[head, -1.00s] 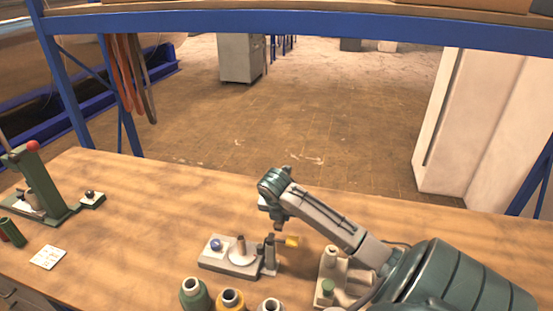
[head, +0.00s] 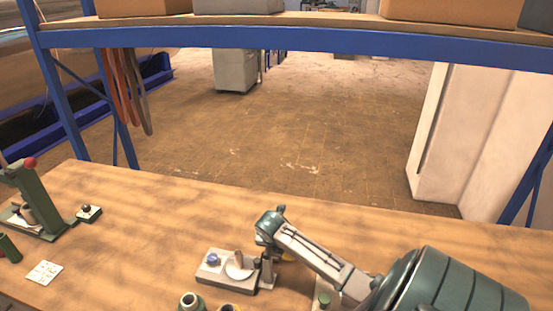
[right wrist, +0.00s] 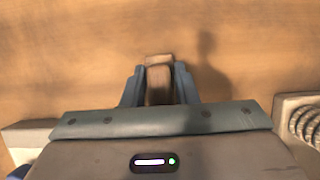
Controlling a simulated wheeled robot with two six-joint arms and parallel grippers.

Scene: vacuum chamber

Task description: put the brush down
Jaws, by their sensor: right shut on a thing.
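My right gripper (right wrist: 159,88) is shut on a brown, wood-coloured piece (right wrist: 159,66), seen between its two fingers in the right wrist view. This looks like the brush; its lower end is hidden by the gripper. In the head view my right wrist is low over the table, just right of a grey device with a round white disc (head: 240,270). My fingers are mostly hidden there. A small yellow part (head: 288,257) shows partly behind my arm; I cannot tell whether it belongs to the brush. My left gripper is not in view.
The wooden table (head: 150,225) is clear behind and left of the grey device. A green press (head: 42,200), a small black-knobbed block (head: 89,213) and a white card (head: 44,272) are at the left. Spools (head: 191,302) stand at the front edge. A blue shelf beam (head: 300,38) spans above.

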